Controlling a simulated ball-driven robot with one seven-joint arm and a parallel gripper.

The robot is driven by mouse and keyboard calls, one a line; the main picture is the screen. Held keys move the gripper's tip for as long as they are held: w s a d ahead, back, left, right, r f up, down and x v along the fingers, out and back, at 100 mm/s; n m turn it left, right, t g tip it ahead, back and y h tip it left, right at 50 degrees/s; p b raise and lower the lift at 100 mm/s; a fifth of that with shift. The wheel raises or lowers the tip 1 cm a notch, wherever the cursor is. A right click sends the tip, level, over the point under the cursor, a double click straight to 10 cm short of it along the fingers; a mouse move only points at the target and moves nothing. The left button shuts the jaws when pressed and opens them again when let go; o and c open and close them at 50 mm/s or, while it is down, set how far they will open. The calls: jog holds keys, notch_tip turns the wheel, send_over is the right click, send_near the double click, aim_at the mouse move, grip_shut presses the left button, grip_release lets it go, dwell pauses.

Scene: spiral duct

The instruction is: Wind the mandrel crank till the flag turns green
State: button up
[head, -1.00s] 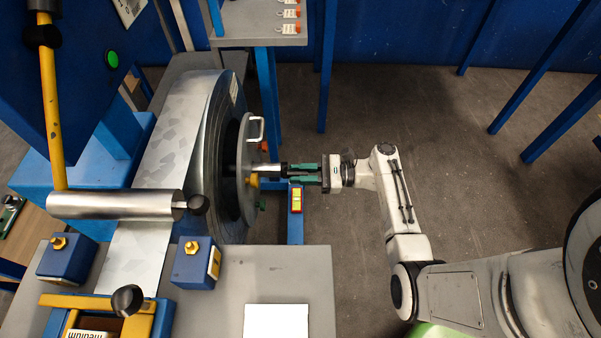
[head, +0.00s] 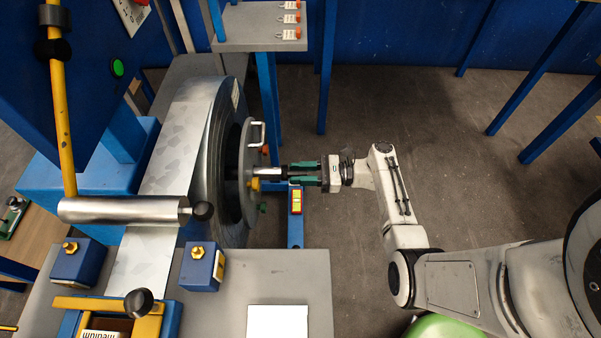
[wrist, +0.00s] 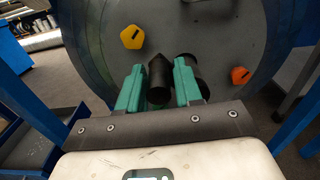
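The mandrel's round grey end plate (head: 247,190) faces right, inside the large sheet-metal coil (head: 210,120). A dark crank handle (head: 272,172) sticks out from the plate. I cannot clearly make out a flag; a small yellow and red marker (head: 297,200) sits on a blue post below my gripper.
A yellow bar with a steel roller (head: 120,209) crosses the strip at left. A blue panel with a green button (head: 117,67) stands upper left. A grey table (head: 270,270) lies in front, a tagged shelf (head: 255,38) behind.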

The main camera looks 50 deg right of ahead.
jog(key=shift+o, duration=1.1)
jog(key=shift+s, duration=0.1)
jog(key=v, duration=1)
jog(key=shift+s+d, duration=0.25)
jog(key=shift+d, duration=0.05)
